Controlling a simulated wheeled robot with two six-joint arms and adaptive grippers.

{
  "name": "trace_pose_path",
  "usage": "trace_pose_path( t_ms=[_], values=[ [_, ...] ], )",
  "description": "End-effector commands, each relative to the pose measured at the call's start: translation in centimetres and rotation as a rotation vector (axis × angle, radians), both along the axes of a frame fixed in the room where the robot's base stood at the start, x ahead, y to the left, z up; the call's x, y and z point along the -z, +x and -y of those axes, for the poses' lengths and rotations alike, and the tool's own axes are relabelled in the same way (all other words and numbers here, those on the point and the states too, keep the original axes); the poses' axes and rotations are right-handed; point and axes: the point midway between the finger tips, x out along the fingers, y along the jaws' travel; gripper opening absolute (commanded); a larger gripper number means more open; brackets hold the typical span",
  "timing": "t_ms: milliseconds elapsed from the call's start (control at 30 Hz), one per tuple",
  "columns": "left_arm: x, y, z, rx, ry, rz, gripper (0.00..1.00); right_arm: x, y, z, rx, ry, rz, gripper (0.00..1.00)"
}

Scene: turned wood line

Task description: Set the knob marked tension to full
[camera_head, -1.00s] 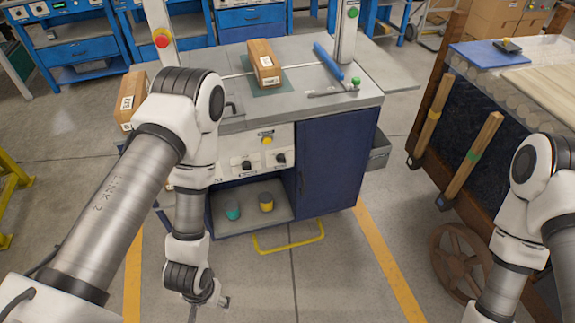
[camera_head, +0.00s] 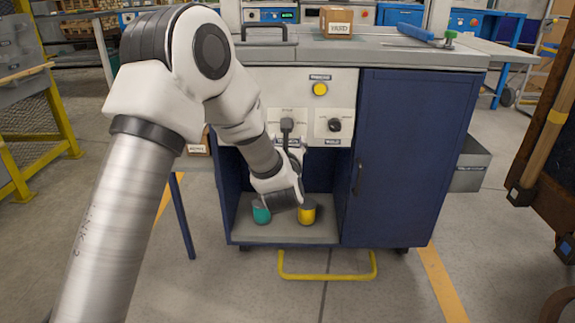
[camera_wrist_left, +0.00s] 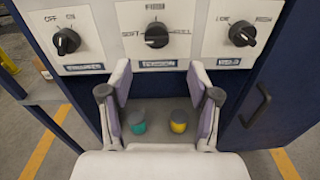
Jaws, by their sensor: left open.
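The control panel (camera_head: 310,88) is on the front of a blue and grey cabinet. In the left wrist view the middle knob (camera_wrist_left: 157,35) is black, between words that look like SOFT and FULL. The label plate (camera_wrist_left: 156,64) below it is too blurred to read surely, perhaps TENSION. Its grip bar lies roughly level; I cannot tell which end points. An OFF/ON knob (camera_wrist_left: 67,41) is at its left and another knob (camera_wrist_left: 242,33) at its right. My left gripper (camera_wrist_left: 160,75) is open and empty, below and in front of the middle knob, apart from it. My right gripper is out of view.
A teal cup (camera_head: 261,213) and a yellow cup (camera_head: 307,212) stand in the open shelf below the panel. A yellow button (camera_head: 320,89) is above the knobs. A door handle (camera_wrist_left: 257,104) sticks out at right. A yellow bar (camera_head: 327,277) juts out at floor level.

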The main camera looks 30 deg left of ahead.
Motion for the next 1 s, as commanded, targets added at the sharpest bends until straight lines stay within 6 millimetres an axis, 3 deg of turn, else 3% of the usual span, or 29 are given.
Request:
trace_pose_path(
  t_ms=[33,167,500,800,833,967,1000],
  values=[
    [0.2,0.1,-0.3,-0.010,-0.029,0.039,0.62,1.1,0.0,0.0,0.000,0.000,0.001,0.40],
    [-0.4,1.0,-1.0,-0.018,-0.055,0.068,0.62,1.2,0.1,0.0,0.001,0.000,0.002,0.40],
    [-0.3,6.1,-4.1,-0.016,-0.053,0.063,0.62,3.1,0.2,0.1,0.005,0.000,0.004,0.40],
    [-0.5,6.7,-4.4,-0.014,-0.050,0.059,0.62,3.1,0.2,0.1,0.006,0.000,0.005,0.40],
    [-0.5,6.7,-4.4,-0.014,-0.050,0.059,0.55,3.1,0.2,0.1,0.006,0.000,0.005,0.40],
    [-0.5,6.7,-4.4,-0.014,-0.050,0.058,0.09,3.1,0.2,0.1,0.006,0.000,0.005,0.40],
    [-0.5,6.7,-4.4,-0.014,-0.050,0.058,0.02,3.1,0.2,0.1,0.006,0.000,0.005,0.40]
  ],
)
